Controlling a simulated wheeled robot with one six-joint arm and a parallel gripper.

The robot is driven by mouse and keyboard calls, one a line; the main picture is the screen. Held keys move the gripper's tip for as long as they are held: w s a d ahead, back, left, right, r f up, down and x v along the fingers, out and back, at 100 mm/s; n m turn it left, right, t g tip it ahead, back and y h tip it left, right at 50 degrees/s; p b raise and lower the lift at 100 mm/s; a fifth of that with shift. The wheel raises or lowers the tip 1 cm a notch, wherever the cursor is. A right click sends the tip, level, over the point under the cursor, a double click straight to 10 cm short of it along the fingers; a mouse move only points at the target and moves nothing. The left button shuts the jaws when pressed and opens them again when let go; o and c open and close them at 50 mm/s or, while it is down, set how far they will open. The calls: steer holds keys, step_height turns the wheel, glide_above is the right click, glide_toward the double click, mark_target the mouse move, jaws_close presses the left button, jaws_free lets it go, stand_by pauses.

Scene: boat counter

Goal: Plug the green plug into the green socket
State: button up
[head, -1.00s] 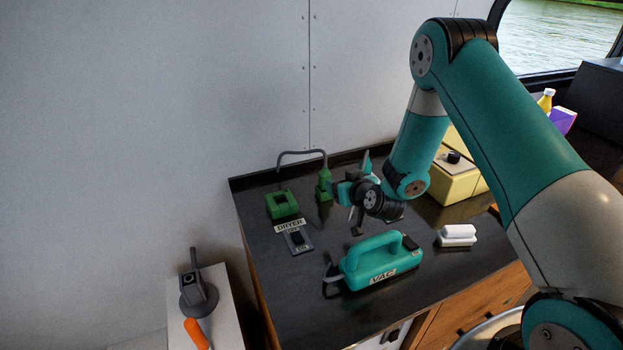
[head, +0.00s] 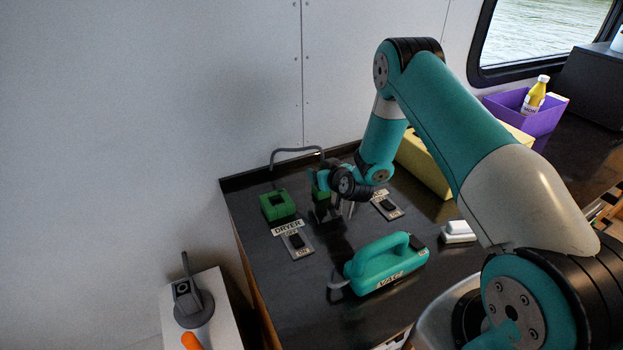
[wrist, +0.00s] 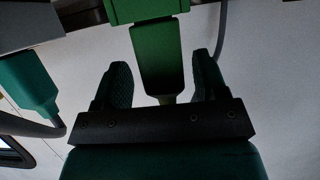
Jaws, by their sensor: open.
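The green plug (head: 320,196) stands near the back wall, with a grey cable arching from its top to the left. The green socket (head: 277,206), a block with a square opening on top, sits left of the plug, apart from it. My gripper (head: 320,180) is open at the plug, its fingers partly covering it in the head view. In the wrist view, the plug's tapered body (wrist: 157,50) lies between my two spread fingers (wrist: 160,72), with visible gaps on both sides. The plug's lower end is hidden or out of frame.
A DRYER switch (head: 297,241) lies in front of the socket, and another switch (head: 386,205) lies right of my gripper. A teal VAC appliance (head: 385,264) stands in front. The wrist view shows a teal plug (wrist: 27,88) at the left. The wall is close behind.

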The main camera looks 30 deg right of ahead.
steer(key=shift+d, duration=0.15)
steer(key=shift+a, duration=0.35)
steer(key=c, duration=0.3)
steer(key=shift+a, duration=0.1)
steer(key=c, duration=0.7)
steer(key=shift+r, duration=0.15)
step_height(320, 180, up, 20)
steer(key=b, duration=0.5)
steer(key=shift+r+p, duration=1.3)
steer(key=shift+r, duration=1.35)
